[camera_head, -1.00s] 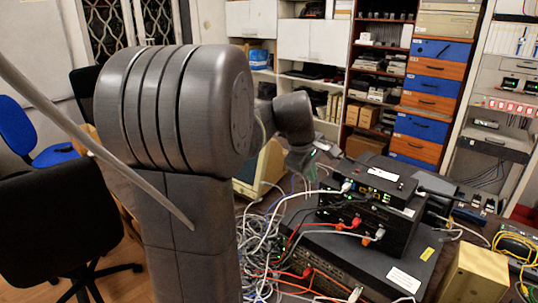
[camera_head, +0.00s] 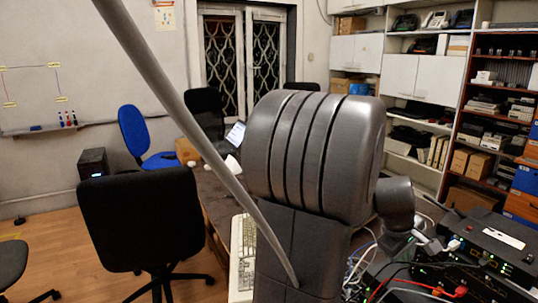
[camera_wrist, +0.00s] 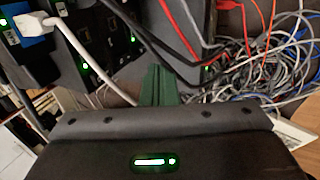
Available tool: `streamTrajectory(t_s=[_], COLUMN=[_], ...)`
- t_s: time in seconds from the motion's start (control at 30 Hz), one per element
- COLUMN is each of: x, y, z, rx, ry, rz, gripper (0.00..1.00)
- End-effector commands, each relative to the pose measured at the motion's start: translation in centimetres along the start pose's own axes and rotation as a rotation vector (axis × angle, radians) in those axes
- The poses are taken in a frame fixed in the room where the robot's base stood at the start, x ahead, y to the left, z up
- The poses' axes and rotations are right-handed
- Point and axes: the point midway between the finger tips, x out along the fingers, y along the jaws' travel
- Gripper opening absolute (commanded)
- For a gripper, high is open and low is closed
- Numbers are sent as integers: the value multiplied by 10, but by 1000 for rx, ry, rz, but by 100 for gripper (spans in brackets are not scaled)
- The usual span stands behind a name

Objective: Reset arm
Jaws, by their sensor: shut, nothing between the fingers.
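My gripper (camera_wrist: 160,85) shows in the wrist view as narrow green fingers beyond the dark wrist housing. They are shut with nothing between them. Network devices (camera_wrist: 100,45) with green lights and a white cable stand just beyond the fingers at the left. In the head view my grey arm rises through the middle and bends toward the device stack (camera_head: 490,245) at the lower right. The fingers are too small or hidden to make out there.
Tangled cables (camera_wrist: 265,60) lie to the right of the fingers in the wrist view. In the head view a black chair (camera_head: 145,220) and a blue chair (camera_head: 137,135) stand at the left. A keyboard (camera_head: 243,250) lies beside my arm. Shelves (camera_head: 490,110) stand at the back right.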

Motion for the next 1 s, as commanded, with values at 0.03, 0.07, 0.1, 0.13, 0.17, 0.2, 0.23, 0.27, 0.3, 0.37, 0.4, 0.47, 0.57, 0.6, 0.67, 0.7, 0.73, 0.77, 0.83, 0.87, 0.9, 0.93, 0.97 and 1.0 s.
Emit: streamTrajectory(t_s=[0.03, 0.07, 0.1, 0.13, 0.17, 0.2, 0.23, 0.27, 0.3, 0.37, 0.4, 0.47, 0.57, 0.6, 0.67, 0.7, 0.73, 0.77, 0.83, 0.87, 0.9, 0.93, 0.97, 1.0], x=[-8, -11, -14, -16, -18, -20, -21, -22, -22, -23, -23, -23, -22, -22, -20, -18, -15, -12, -3, 2, 8, 14, 18, 14], y=[1, 1, 1, 1, 1, 1, 0, 0, 0, 0, 0, 0, 0, 0, 0, 0, 0, 0, 0, 0, -1, -1, 0, 9], z=[0, 0, 0, 0, 0, 0, 0, 0, 0, 0, 0, 0, 0, 0, 0, 0, 0, 0, 0, 1, 1, 1, 1, -1], rx=[0, 0, -1, -1, -1, -1, -1, -1, -1, -1, -1, 0, 0, 0, 0, 0, 0, 0, 0, 0, 0, 1, 0, 1], ry=[2, 1, 1, 1, 0, 0, 0, 0, 0, 0, -1, -1, -1, -1, -1, -2, -2, -2, -3, -3, -3, -4, -4, -2], rz=[3, 2, 2, 2, 1, 0, 0, 0, 0, 0, 0, -1, -1, -1, -2, -2, -3, -3, -4, -5, -6, -6, -5, -3], gripper=[0, 0, 0, 0, 0, 0, 0, 0, 0, 0, 0, 0, 0, 0, 0, 0, 0, 0, 0, 0, 0, 0, 0, 0])
